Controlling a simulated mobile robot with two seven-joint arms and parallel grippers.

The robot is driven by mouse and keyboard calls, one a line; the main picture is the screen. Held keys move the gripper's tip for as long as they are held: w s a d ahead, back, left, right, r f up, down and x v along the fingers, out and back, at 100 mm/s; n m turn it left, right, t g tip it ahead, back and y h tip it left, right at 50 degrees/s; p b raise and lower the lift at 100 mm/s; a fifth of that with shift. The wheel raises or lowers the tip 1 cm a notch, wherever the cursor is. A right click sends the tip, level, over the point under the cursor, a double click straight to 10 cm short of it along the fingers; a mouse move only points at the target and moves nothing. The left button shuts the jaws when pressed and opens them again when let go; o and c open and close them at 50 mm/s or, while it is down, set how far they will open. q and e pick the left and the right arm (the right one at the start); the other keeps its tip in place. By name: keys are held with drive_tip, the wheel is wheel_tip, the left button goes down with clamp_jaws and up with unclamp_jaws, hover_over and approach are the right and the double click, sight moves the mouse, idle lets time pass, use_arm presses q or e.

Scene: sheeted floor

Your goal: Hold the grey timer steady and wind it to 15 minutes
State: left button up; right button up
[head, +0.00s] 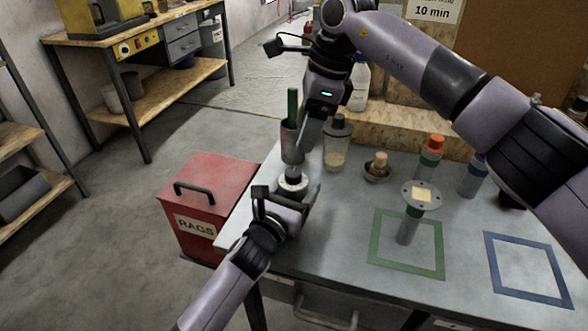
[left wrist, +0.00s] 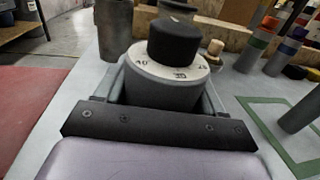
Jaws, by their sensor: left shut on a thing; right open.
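The grey timer (head: 293,186) stands at the table's left edge, with a black knob on top and a white numbered dial ring. In the left wrist view the timer (left wrist: 160,88) is upright, its knob (left wrist: 174,41) above the ring; 40 and 30 are legible on the near side. My left gripper (head: 290,193) is shut around the timer's body, one finger on each side. My right gripper (head: 309,148) is open, pointing down above and slightly right of the knob, apart from it as far as I can tell. It is not seen in the left wrist view.
A metal cup with a green object (head: 292,135) stands close behind the timer, a lidded jar (head: 337,150) to its right. A red RAGS bin (head: 215,190) stands left. A wall sign (head: 433,9) reads 10 min.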

sight(293, 171)
drive_tip(key=shift+s+a+r+n+h, duration=0.1)
drive_tip(key=shift+a+r+n+h, duration=0.6)
drive_tip(key=shift+n, duration=0.25)
drive_tip(key=shift+a+r+n+h, duration=0.5)
drive_tip(key=shift+r+n+h, duration=0.25)
drive_tip(key=shift+n, duration=0.2)
wheel_tip(293, 171, down, 12)
drive_tip(key=c, duration=1.1)
